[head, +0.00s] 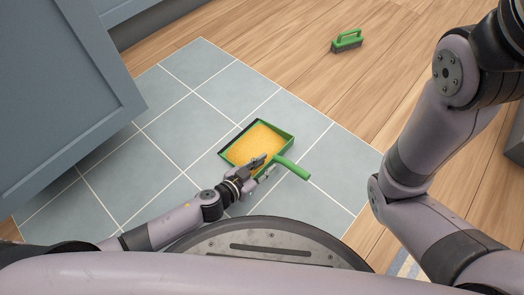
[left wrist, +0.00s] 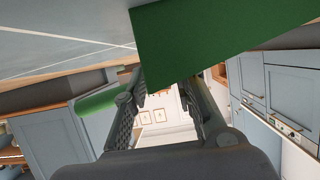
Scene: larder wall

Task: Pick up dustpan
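The green dustpan (head: 283,139) lies on the grey-blue tiles in the head view, with a grainy yellow layer inside it. Its green handle (head: 292,168) points to the lower right. My left gripper (head: 267,164) is over the pan's near side, close to the handle's base, with its fingers apart. In the left wrist view a green face of the dustpan (left wrist: 205,35) fills the upper middle, in front of the open fingertips (left wrist: 163,88). The handle (left wrist: 103,100) shows left of the fingers. I cannot tell whether the fingers touch the pan. My right gripper is out of view.
A green brush (head: 347,41) with dark bristles lies on the wood floor at the back right. A blue-grey cabinet (head: 65,80) stands at the left. The tiles around the dustpan are clear. My right arm crosses the right side.

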